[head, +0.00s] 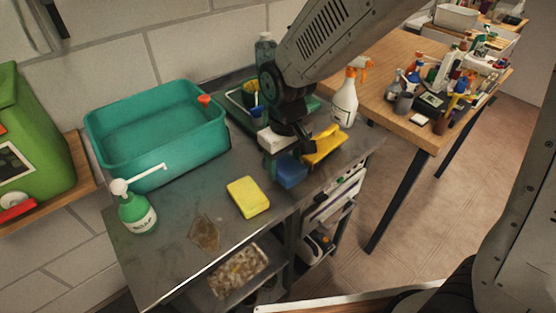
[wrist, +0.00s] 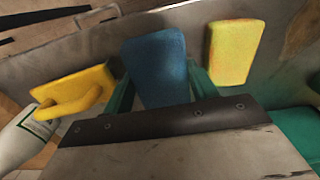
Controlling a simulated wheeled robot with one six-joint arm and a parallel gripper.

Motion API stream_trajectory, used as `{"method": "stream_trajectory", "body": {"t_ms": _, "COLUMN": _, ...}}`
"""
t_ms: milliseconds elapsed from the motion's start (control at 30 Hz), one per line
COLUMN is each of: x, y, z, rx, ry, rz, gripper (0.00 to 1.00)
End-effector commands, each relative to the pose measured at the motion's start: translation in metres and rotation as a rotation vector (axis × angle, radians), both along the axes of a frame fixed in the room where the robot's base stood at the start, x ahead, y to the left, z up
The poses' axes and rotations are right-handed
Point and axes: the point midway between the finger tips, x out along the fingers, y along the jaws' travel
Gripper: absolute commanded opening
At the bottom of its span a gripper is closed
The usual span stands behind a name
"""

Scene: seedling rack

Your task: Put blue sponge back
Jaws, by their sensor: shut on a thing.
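The blue sponge (head: 289,171) is at my gripper (head: 283,150), over the right part of the metal counter in the head view. In the wrist view the blue sponge (wrist: 157,68) sits between the two green fingers of my gripper (wrist: 160,85), which is shut on it. Whether the sponge touches the counter is hard to tell. A yellow sponge (head: 248,197) lies flat on the counter to the left of the blue one; it also shows in the wrist view (wrist: 234,53).
A yellow handled tool (head: 325,146) lies close to the right of my gripper. A spray bottle (head: 344,100) stands behind it. A teal basin (head: 158,180) and a soap pump bottle (head: 136,210) stand to the left. A brown stain (head: 205,234) marks the otherwise bare front counter.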

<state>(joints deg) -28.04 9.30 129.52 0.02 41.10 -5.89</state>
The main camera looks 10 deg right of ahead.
Motion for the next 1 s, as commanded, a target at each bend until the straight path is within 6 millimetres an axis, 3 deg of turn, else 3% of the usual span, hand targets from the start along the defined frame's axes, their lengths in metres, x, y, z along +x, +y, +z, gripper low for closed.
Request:
{"method": "stream_trajectory", "body": {"t_ms": 200, "x": 0.006, "y": 0.007, "z": -0.002, "rx": 0.000, "ry": 0.000, "rz": 0.000, "gripper": 0.36}}
{"method": "stream_trajectory", "body": {"t_ms": 433, "x": 0.005, "y": 0.009, "z": -0.036, "rx": 0.000, "ry": 0.002, "rz": 0.003, "gripper": 0.36}}
{"method": "stream_trajectory", "body": {"t_ms": 800, "x": 0.005, "y": 0.008, "z": -0.040, "rx": 0.001, "ry": -0.001, "rz": 0.002, "gripper": 0.36}}
{"method": "stream_trajectory", "body": {"t_ms": 833, "x": 0.005, "y": 0.008, "z": -0.039, "rx": 0.001, "ry": -0.001, "rz": 0.002, "gripper": 0.66}}
{"method": "stream_trajectory", "body": {"t_ms": 867, "x": 0.006, "y": 0.008, "z": -0.039, "rx": 0.001, "ry": -0.001, "rz": 0.001, "gripper": 0.74}}
{"method": "stream_trajectory", "body": {"t_ms": 900, "x": 0.006, "y": 0.007, "z": -0.039, "rx": 0.001, "ry": -0.001, "rz": 0.001, "gripper": 0.79}}
{"method": "stream_trajectory", "body": {"t_ms": 1000, "x": 0.006, "y": 0.007, "z": -0.039, "rx": 0.001, "ry": -0.001, "rz": 0.001, "gripper": 0.79}}
